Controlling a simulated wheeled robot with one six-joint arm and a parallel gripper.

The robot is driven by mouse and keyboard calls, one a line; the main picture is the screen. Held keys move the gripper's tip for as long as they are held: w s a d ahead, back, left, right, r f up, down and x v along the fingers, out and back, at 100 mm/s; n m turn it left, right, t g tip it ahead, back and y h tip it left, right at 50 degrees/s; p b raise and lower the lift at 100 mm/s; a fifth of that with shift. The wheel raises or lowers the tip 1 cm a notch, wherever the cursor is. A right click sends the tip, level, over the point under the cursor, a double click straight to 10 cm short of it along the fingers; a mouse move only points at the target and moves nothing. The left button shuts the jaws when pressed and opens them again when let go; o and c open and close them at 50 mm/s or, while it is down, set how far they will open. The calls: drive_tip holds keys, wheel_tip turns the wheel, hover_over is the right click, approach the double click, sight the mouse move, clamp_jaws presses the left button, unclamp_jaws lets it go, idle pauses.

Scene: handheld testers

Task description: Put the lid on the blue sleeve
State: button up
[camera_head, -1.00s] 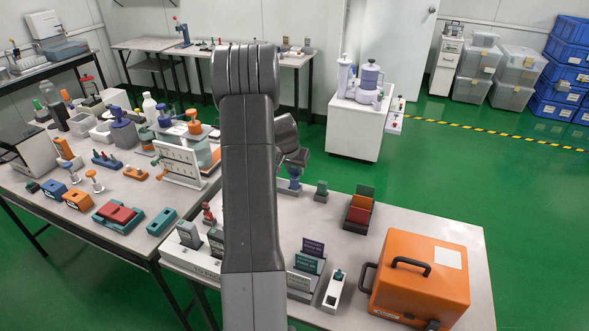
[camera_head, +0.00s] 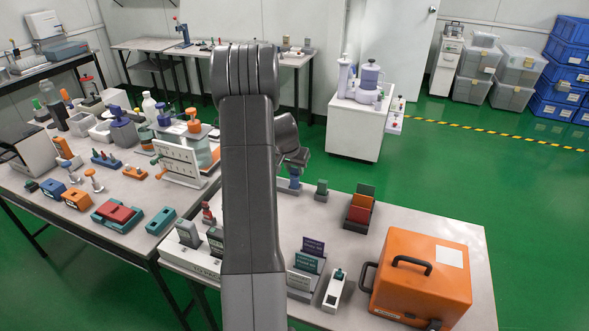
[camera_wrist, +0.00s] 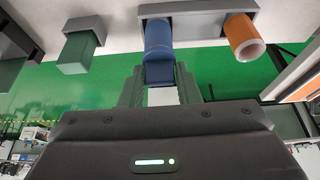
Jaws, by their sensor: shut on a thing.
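The blue sleeve (camera_wrist: 158,34) stands in a grey holder (camera_wrist: 205,10) in the wrist view, which looks upside down. It also shows in the head view as a small blue piece (camera_head: 295,183) just right of my arm. My gripper (camera_wrist: 158,86) has its two fingers on either side of a darker blue piece, which looks like the lid (camera_wrist: 158,74). This piece is at the free end of the sleeve and seems to touch it. Whether it is fully seated cannot be told. My arm hides part of the holder in the head view.
An orange sleeve (camera_wrist: 243,38) stands beside the blue one in the same holder. A green block (camera_wrist: 77,50) with a grey base is on the other side.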

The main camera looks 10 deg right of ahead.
drive_tip(key=o, duration=1.5)
drive_tip(key=shift+r, duration=0.1)
drive_tip(key=shift+r+p, duration=1.75)
drive_tip(key=shift+r, duration=1.7)
drive_tip(key=shift+f, duration=0.15)
drive_tip(key=shift+f+b, duration=1.7)
drive_tip(key=shift+f, duration=1.65)
